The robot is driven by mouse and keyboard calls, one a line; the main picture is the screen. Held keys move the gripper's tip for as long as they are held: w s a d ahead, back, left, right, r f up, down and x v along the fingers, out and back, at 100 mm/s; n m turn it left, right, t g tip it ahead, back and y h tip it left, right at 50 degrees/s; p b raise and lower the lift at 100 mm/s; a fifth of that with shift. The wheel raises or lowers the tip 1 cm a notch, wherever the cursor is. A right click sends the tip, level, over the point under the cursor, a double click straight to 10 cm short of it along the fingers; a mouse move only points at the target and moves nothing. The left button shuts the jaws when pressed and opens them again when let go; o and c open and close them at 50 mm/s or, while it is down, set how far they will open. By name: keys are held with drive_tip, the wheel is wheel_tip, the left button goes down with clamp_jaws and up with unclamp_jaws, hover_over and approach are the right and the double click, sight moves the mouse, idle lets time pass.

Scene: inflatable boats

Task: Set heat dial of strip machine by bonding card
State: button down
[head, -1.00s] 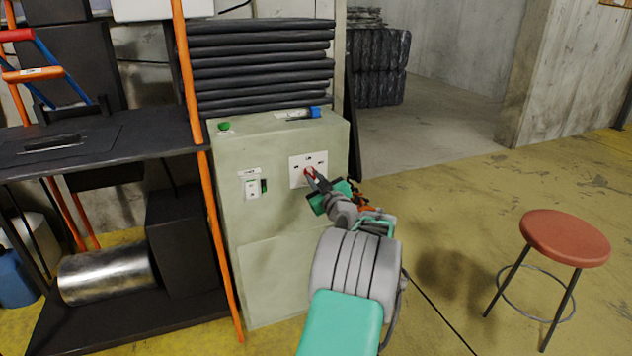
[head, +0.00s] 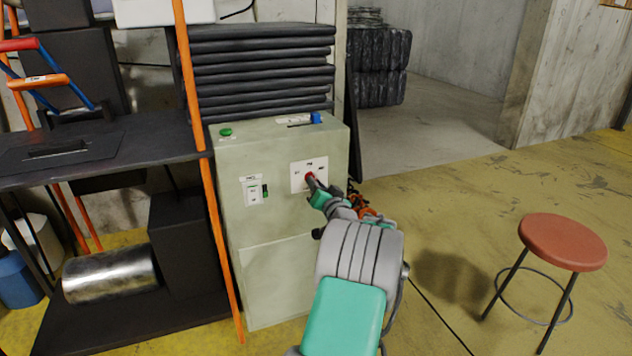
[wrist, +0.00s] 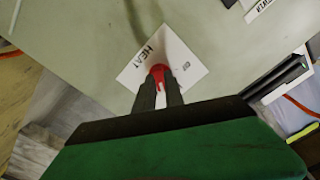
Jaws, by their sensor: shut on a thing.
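The strip machine is a pale green cabinet (head: 285,240) in the head view. On its front face is a white dial plate (head: 322,168), marked "HEAT" in the wrist view (wrist: 184,50). The heat dial is a red knob (head: 309,176) on that plate, and it also shows in the wrist view (wrist: 158,72). My gripper (wrist: 159,88) is shut on the red knob, with a dark finger on each side. The gripper hides part of the plate and most of the dial's pointer. I cannot make out a bonding card for certain; a small white label (head: 253,189) is left of the dial.
A green button (head: 225,132) and a blue item (head: 316,117) are on the cabinet top. Black folded material (head: 260,70) is stacked behind. A dark shelf bench (head: 90,150) is at left. A red stool (head: 563,241) stands right on open yellow floor.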

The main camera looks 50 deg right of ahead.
drive_tip(key=m+p, duration=0.1)
drive_tip(key=m, duration=0.1)
drive_tip(key=m+p, duration=0.1)
drive_tip(key=m, duration=0.2)
drive_tip(key=shift+s+d+r+p, duration=0.15)
drive_tip(key=shift+r+p, duration=0.05)
drive_tip(key=shift+p, duration=0.1)
drive_tip(key=shift+m, duration=0.3)
drive_tip(key=c, duration=1.6)
unclamp_jaws()
drive_tip(key=shift+s+d, duration=0.1)
drive_tip(key=shift+s, duration=0.05)
drive_tip(key=shift+o, duration=0.8)
drive_tip(key=shift+w+a+f, duration=0.1)
drive_tip(key=shift+w+a, duration=0.1)
drive_tip(key=shift+w, duration=0.05)
drive_tip(key=p+v, duration=0.1)
drive_tip(key=v, duration=0.7)
drive_tip(key=shift+w, duration=0.15)
